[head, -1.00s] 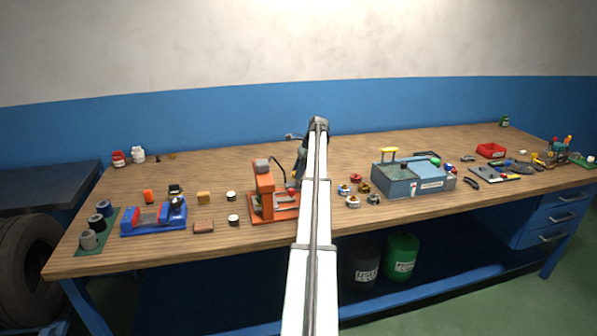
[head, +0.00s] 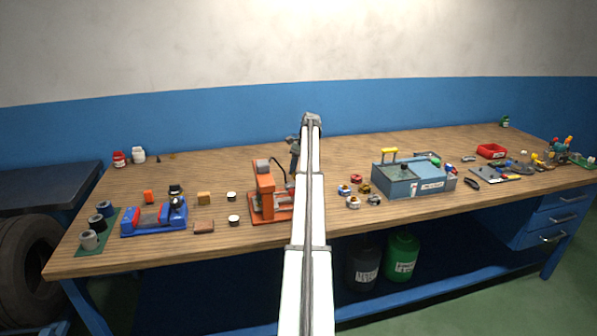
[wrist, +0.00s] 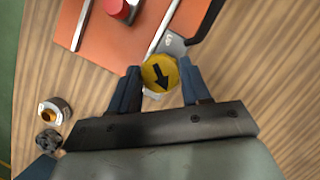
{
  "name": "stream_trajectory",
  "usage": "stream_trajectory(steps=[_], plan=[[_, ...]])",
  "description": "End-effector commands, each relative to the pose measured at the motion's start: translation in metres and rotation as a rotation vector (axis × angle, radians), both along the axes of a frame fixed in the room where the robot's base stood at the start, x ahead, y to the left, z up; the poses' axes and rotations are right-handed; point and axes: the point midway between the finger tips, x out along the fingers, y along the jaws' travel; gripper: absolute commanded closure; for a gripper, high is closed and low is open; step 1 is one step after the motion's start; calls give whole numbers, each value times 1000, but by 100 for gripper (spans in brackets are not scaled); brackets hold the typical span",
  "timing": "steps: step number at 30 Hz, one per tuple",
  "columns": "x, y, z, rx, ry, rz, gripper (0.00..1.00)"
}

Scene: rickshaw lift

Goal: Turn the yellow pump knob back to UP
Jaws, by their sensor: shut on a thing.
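The yellow pump knob (wrist: 165,66) shows in the wrist view as a round yellow disc with a black arrow. The arrow points down in that picture, leaning slightly right. My gripper (wrist: 160,82) has one blue-grey finger on each side of the knob and is shut on it. The knob sits at the edge of an orange base with grey metal parts beside it. In the head view the orange lift unit (head: 266,190) stands on the bench left of my arm. My arm hides the knob there.
A red button (wrist: 120,8) is on the orange base. A black curved bar (wrist: 207,22) passes close to the right finger. Small round parts (wrist: 54,110) lie at the lower left.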

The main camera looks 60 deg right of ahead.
Motion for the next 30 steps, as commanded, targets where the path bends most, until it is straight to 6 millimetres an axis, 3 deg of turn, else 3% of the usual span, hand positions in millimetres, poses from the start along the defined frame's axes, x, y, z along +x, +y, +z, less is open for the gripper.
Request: stream_trajectory(steps=[19,20,27,30], plan=[[0,-1,-1,-4,-2,49,83],[0,0,-1,-4,-2,49,51],[0,0,-1,-3,-2,48,28],[0,0,0,-3,-1,48,27]])
